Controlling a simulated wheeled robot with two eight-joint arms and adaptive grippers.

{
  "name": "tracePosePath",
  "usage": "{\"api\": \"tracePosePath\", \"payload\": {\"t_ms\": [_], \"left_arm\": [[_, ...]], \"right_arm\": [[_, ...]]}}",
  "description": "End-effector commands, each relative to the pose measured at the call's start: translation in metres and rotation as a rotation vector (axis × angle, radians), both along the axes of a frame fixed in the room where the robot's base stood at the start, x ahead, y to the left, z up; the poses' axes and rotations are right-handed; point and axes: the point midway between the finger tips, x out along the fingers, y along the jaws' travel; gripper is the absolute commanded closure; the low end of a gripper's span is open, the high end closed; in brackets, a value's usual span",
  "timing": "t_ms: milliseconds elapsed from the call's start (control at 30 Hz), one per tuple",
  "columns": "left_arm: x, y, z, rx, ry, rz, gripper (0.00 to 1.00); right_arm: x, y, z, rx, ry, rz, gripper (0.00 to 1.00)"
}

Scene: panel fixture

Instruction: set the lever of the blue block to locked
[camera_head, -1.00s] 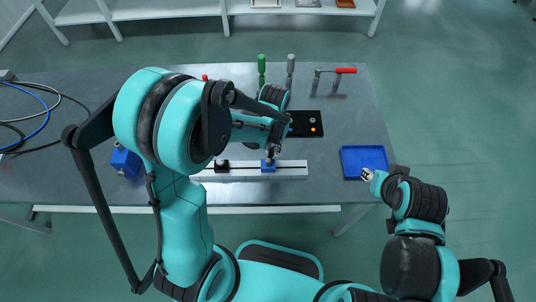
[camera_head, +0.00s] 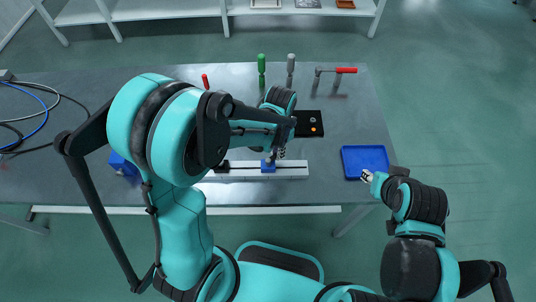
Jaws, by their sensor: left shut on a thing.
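The blue block (camera_head: 268,168) sits on a pale rail (camera_head: 295,170) near the front edge of the table. A black block (camera_head: 221,168) sits further left on the same rail. My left gripper (camera_head: 274,156) is right above and behind the blue block, at its top. It is shut on a small part there, which seems to be the block's lever; the fingers and forearm hide most of it, so its angle cannot be told. My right gripper (camera_head: 367,176) hangs by the front of a blue tray, away from the rail; its fingers are too small to read.
The blue tray (camera_head: 365,147) lies at the right of the table. Green (camera_head: 261,68) and grey (camera_head: 290,68) handles and a red-handled clamp (camera_head: 337,71) stand at the back. Cables (camera_head: 35,120) lie left.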

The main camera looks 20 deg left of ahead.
Motion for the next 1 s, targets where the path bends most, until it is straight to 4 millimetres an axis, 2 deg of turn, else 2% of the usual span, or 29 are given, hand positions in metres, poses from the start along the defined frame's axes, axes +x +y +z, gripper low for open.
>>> {"api": "tracePosePath", "payload": {"t_ms": [200,500,867,1000], "left_arm": [[-0.002,-0.001,-0.001,0.0,0.003,-0.014,1.0],[-0.009,-0.007,-0.001,0.0,0.003,-0.275,1.0],[-0.01,-0.008,-0.001,0.0,0.003,-0.313,1.0],[-0.015,-0.011,-0.001,0.0,0.003,-0.441,1.0]], "right_arm": [[0.0,0.0,-0.001,0.0,0.0,0.0,0.66],[0.0,0.0,-0.005,0.0,0.0,0.0,0.66],[0.0,0.0,-0.006,0.0,0.0,0.0,0.66],[0.0,0.0,-0.008,0.0,0.0,0.0,0.66]]}}
